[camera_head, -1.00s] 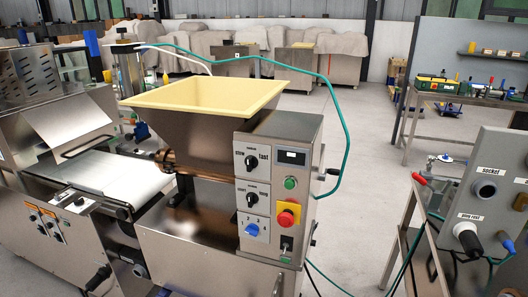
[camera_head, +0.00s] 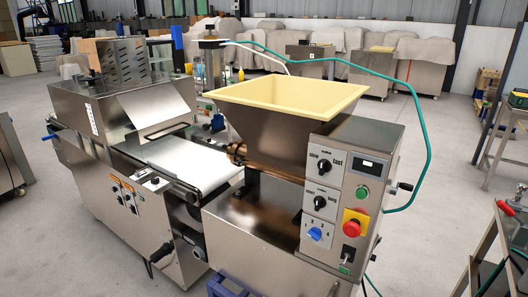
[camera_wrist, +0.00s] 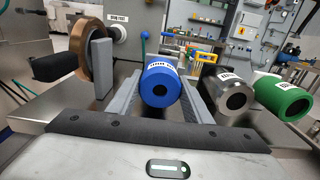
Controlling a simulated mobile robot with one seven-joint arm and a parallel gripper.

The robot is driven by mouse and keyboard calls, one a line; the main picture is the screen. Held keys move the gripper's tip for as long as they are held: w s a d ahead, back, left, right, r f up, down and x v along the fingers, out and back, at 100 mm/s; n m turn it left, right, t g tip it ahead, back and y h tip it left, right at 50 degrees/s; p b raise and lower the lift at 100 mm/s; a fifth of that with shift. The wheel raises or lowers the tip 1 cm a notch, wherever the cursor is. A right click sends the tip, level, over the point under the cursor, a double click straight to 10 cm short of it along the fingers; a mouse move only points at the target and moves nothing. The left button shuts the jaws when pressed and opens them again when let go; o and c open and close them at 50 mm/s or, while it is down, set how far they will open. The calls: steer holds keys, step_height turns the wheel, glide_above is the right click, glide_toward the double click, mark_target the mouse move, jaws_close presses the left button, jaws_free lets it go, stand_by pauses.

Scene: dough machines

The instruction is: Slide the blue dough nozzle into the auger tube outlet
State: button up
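The blue dough nozzle (camera_wrist: 158,88) is in the middle of the wrist view, its end with a dark hole facing me and a white label on top. The two grey fingers of my gripper (camera_wrist: 161,100) lie on either side of it. Whether they press on it or only straddle it, I cannot tell. In the head view, a copper-coloured tube end (camera_head: 237,153), apparently the auger tube outlet, shows under the yellow-rimmed hopper (camera_head: 280,98), on its left side. My gripper does not show in the head view.
A steel nozzle (camera_wrist: 229,95) and a green nozzle (camera_wrist: 281,101) lie right of the blue one. A copper-coloured ring (camera_wrist: 96,65) stands to the left. In the head view, the conveyor belt (camera_head: 180,165) adjoins the dough machine (camera_head: 340,190).

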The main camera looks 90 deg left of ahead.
steer(key=c, duration=0.3)
steer(key=o, duration=0.5)
steer(key=shift+c, duration=0.2)
steer(key=c, duration=0.6)
steer(key=shift+c, duration=0.2)
steer(key=shift+s+d, duration=0.2)
steer(key=shift+d, duration=0.15)
steer(key=shift+p+v, duration=0.4)
steer(key=shift+v, duration=0.9)
steer(key=p+v, duration=0.1)
steer(key=v, duration=0.5)
